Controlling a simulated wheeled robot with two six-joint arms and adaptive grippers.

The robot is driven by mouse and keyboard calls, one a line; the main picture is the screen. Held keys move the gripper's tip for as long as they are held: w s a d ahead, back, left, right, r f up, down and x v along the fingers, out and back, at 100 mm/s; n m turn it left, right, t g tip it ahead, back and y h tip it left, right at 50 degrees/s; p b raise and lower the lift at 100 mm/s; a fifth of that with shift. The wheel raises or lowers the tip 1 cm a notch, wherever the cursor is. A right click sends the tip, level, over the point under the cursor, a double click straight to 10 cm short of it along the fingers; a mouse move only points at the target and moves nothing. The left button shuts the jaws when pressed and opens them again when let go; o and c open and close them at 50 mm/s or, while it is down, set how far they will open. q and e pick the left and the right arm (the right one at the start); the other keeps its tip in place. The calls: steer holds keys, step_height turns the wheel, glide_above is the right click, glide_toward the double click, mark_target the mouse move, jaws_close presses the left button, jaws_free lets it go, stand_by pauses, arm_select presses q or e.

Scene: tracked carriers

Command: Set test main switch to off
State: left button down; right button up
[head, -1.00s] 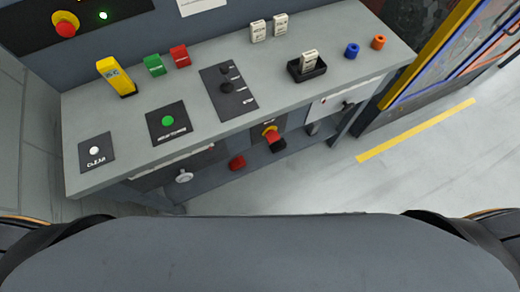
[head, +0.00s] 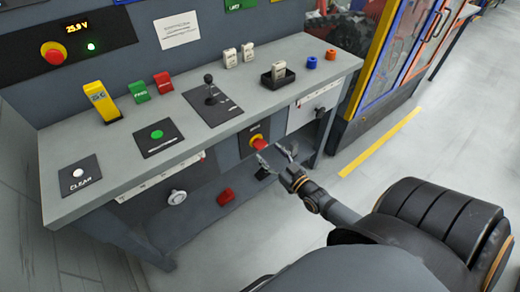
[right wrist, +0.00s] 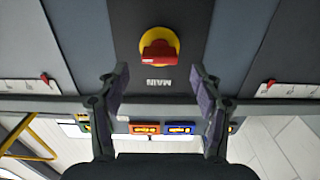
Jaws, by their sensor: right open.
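The main switch (head: 257,141) is a red rotary handle on a yellow round plate, set in a dark panel on the front of the bench. It also shows in the right wrist view (right wrist: 158,50), with the label MAIN beside it; the text appears upside down there. My right gripper (head: 277,157) is open and empty just in front of the switch in the head view. In the right wrist view its two fingers (right wrist: 160,84) stand apart on either side below the switch, not touching it. My left gripper is not in view.
A red object (head: 226,196) lies below. Open floor lies to the right.

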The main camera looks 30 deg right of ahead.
mark_target(263, 147)
steer(key=w, duration=0.1)
steer(key=w+b, duration=0.1)
steer(key=w, duration=0.1)
steer(key=shift+w+a+f, duration=0.1)
steer(key=shift+w+f, duration=0.1)
steer(key=shift+w, duration=0.5)
steer(key=shift+w+r+b, duration=0.1)
steer(key=shift+w+b, duration=0.2)
steer(key=shift+w, duration=0.1)
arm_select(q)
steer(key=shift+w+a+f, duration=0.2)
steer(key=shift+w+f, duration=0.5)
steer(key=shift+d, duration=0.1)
arm_select(e)
steer(key=c, duration=1.1)
